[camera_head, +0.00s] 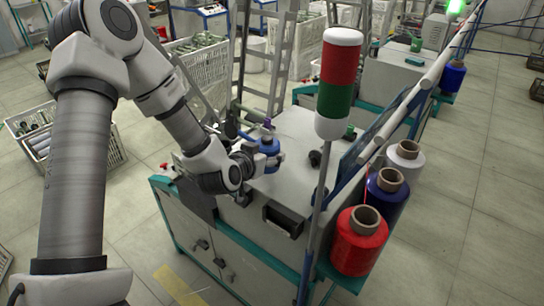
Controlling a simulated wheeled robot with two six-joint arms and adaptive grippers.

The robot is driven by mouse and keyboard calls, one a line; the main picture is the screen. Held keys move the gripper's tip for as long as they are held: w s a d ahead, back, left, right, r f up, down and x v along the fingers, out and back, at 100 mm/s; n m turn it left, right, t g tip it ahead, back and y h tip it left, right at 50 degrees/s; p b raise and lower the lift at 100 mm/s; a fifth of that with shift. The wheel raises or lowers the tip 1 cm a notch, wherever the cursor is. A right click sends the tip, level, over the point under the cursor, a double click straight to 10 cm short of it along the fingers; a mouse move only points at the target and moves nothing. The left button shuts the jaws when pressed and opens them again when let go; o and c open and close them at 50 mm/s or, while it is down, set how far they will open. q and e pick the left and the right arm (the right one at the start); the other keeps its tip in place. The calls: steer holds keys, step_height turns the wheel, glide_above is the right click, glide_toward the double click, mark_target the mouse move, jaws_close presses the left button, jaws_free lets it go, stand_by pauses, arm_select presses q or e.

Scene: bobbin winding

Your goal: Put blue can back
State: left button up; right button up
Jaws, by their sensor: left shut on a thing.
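The blue can (269,147) shows above the top of the grey machine cabinet, near its left back part. I cannot tell whether the can's base touches the cabinet top. My right gripper is not in view.
The grey cabinet (307,127) has a signal tower (337,85) and yarn bobbins, including a red bobbin (359,241), along its right side. A ladder rack (262,60) stands behind. A crate (62,140) is on the floor at left.

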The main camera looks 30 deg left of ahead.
arm_select(q)
steer(key=w, duration=0.2)
steer(key=w+a, duration=0.1)
steer(key=w, duration=0.1)
steer(key=w+p, duration=0.1)
steer(key=shift+w+a+f, duration=0.2)
steer(key=shift+w+a, duration=0.15)
steer(key=shift+w, duration=0.05)
step_height(320, 180, down, 3)
steer(key=shift+a+f+p, duration=0.15)
steer(key=shift+p, duration=0.5)
steer(key=shift+w+f, duration=0.15)
steer(key=shift+f, duration=0.2)
steer(key=o, duration=1.2)
